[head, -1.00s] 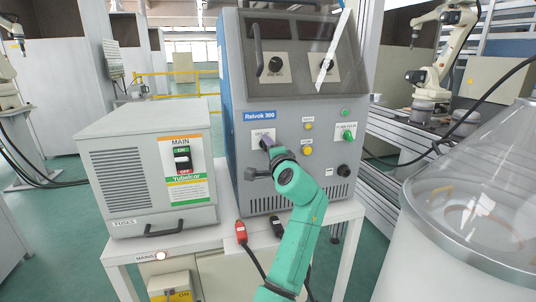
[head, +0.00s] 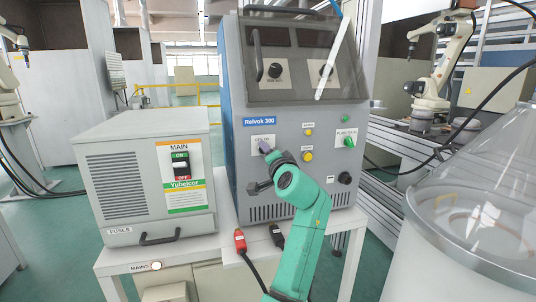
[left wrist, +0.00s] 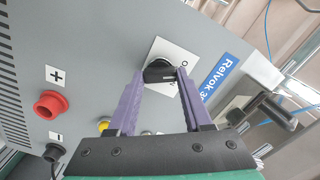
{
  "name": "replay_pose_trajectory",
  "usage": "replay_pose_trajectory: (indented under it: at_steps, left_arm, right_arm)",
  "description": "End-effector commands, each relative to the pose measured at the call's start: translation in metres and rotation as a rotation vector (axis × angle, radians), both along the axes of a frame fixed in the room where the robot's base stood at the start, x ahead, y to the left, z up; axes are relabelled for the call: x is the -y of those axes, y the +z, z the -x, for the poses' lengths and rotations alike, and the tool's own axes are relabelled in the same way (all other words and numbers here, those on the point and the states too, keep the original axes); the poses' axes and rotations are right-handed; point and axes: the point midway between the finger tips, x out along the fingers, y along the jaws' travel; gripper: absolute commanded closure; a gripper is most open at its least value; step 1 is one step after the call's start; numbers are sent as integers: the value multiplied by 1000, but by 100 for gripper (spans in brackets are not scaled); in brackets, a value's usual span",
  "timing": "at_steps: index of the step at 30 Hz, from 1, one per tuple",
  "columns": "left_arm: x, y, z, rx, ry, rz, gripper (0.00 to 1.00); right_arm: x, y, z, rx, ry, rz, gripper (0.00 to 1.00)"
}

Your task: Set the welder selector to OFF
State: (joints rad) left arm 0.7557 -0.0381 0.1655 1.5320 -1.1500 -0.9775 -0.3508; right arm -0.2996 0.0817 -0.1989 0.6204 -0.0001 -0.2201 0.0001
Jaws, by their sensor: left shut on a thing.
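The welder is the grey cabinet marked Relvok 300 (head: 300,180). Its selector is a small black knob (left wrist: 158,71) on a white plate (left wrist: 172,55), seen in the left wrist view. My left gripper (left wrist: 160,80) has its two purple fingers on either side of this knob, shut on it. In the head view the left gripper (head: 265,148) reaches the lower left of the front panel, and its fingers and wrist hide the knob. The plate's lettering is partly covered, so I cannot tell which position the knob points to. My right gripper is not in view.
Red (head: 240,240) and black (head: 277,235) cable plugs lie below the panel. A clear-domed drum (head: 475,205) stands at right.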

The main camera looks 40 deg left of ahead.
Motion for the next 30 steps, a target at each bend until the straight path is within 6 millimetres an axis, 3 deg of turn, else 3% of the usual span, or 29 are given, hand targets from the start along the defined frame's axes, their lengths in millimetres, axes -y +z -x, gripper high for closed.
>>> replay_pose_trajectory:
  at_steps: [3, 4, 6, 19, 23, 30]
  left_arm:
    - [0, 6, 1, 12, -2, -7, 100]
    - [0, 6, 1, 12, -2, -7, 46]
    - [0, 6, 1, 11, -1, -7, 20]
    - [8, 0, 5, 3, -2, -3, 20]
    - [30, -2, 20, 4, -4, 0, 20]
    - [88, -2, 60, 5, -5, -2, 20]
  right_arm:
    - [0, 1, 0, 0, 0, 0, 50]
    - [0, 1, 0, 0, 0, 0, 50]
    - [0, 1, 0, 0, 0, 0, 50]
    - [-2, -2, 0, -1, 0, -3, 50]
    - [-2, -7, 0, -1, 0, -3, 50]
    - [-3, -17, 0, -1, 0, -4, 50]
